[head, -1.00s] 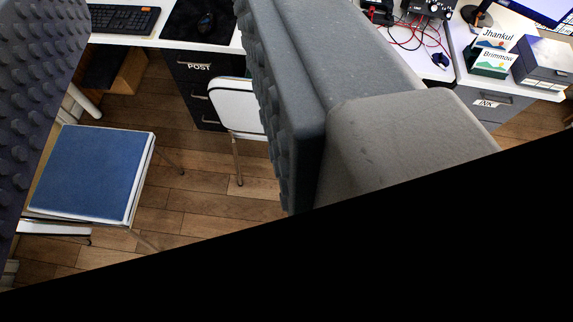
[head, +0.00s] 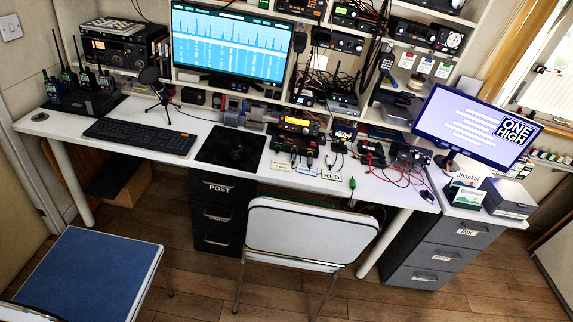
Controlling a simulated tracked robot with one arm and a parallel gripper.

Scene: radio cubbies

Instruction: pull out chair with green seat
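A folding chair (head: 310,234) stands at the desk, its pale backrest toward me and its thin metal legs on the floor. A sliver of green shows just above and behind the backrest, under the desk edge; most of its seat is hidden. A second chair with a blue seat (head: 85,272) stands at the lower left, cut off by the picture's edge. My gripper is not in view.
The white desk (head: 60,124) holds a keyboard, radios, cables and monitors. A dark drawer unit (head: 216,212) is left of the folding chair; a grey drawer cabinet (head: 440,255) is right of it. Wooden floor (head: 195,280) lies open between the two chairs.

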